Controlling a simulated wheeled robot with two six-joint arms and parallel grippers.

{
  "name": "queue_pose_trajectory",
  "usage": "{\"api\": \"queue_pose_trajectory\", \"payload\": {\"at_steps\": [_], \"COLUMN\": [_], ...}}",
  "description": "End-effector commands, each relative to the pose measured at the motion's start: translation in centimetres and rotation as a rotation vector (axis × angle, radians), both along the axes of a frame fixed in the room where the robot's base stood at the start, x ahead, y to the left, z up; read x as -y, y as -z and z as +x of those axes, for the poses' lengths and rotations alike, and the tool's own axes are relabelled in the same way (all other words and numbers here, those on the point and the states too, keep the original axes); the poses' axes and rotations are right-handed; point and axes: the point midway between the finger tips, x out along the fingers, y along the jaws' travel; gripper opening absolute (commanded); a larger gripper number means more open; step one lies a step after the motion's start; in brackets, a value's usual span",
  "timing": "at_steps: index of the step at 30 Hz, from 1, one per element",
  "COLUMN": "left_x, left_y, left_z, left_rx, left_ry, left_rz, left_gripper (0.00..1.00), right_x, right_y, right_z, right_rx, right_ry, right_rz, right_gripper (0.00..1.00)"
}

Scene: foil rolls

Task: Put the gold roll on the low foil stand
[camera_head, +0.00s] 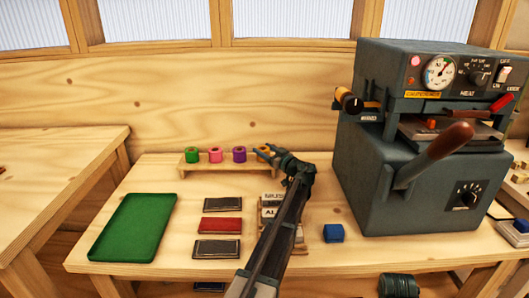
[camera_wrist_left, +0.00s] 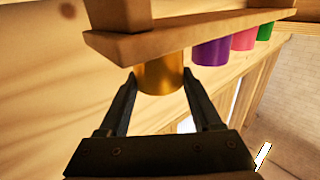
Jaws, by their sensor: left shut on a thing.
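The gold roll (camera_head: 263,150) is at the right end of the low wooden foil stand (camera_head: 215,169), in line with a green roll (camera_head: 193,155), a pink roll (camera_head: 215,155) and a purple roll (camera_head: 239,154). My left gripper (camera_head: 268,152) is shut on the gold roll and partly hides it in the head view. In the left wrist view, which looks upside down, the gold roll (camera_wrist_left: 160,78) sits between both fingers and its end meets the stand's board (camera_wrist_left: 205,27). I cannot tell if it bears fully on the board. My right gripper is not in view.
A dark press machine (camera_head: 375,150) with an orange-and-black spindle (camera_head: 348,99) stands close right of my arm. A green tray (camera_head: 130,228), several dark and red flat blocks (camera_head: 219,226) and a blue cube (camera_head: 333,233) lie on the table. A wooden wall is behind.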

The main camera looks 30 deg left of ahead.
Motion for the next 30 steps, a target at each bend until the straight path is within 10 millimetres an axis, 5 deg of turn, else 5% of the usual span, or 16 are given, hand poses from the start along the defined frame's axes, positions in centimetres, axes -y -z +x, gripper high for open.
{"api": "queue_pose_trajectory", "payload": {"at_steps": [2, 3, 7, 19, 30], "left_x": [0.0, 0.0, 0.0, 0.1, 6.9], "left_y": [0.4, 0.3, 0.2, -0.3, 0.0], "left_z": [0.0, 0.0, 0.0, 0.0, -2.8], "left_rx": [0.0, 0.0, 0.0, 0.0, 0.0], "left_ry": [0.0, 0.0, 0.0, 0.0, 0.003], "left_rz": [0.0, 0.0, 0.0, 0.0, 0.0], "left_gripper": [0.04, 0.69, 0.93, 0.96, 0.96], "right_x": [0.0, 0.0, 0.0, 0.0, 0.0], "right_y": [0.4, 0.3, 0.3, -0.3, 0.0], "right_z": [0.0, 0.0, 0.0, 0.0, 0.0], "right_rx": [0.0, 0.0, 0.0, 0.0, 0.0], "right_ry": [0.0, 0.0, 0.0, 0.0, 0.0], "right_rz": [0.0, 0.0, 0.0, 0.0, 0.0], "right_gripper": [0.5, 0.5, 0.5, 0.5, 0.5]}}
